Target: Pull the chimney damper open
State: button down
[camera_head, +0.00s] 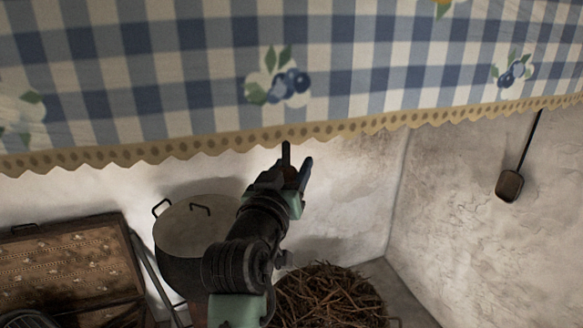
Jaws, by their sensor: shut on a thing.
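My gripper (297,160) is in the middle of the head camera view, just below the scalloped edge of a checked cloth, its fingers pointing up and away. It is shut on a small brown thing (290,173) that shows only as a sliver between the fingers. I cannot tell whether this is part of the chimney damper. No damper plate can be made out; the cloth covers the upper part of the view.
The blue-and-white checked cloth (190,85) hangs across the top. Below are a lidded pot (195,230), a heap of twigs (330,295) and an open patterned case (65,265). A dark long-handled tool (509,186) hangs against the right wall, which is otherwise bare.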

notch_tip(320, 180, down, 7)
jog(key=b, duration=0.5)
jog(key=shift+b, duration=0.35)
jog(key=shift+f, duration=0.15)
jog(key=shift+c, duration=1.5)
grip_release()
jog(key=shift+r, duration=0.2)
jog(key=shift+s, duration=0.15)
jog(key=b+v, duration=0.4)
jog(key=v, duration=0.8)
jog(key=shift+s, duration=0.35)
jog(key=shift+a, duration=0.15)
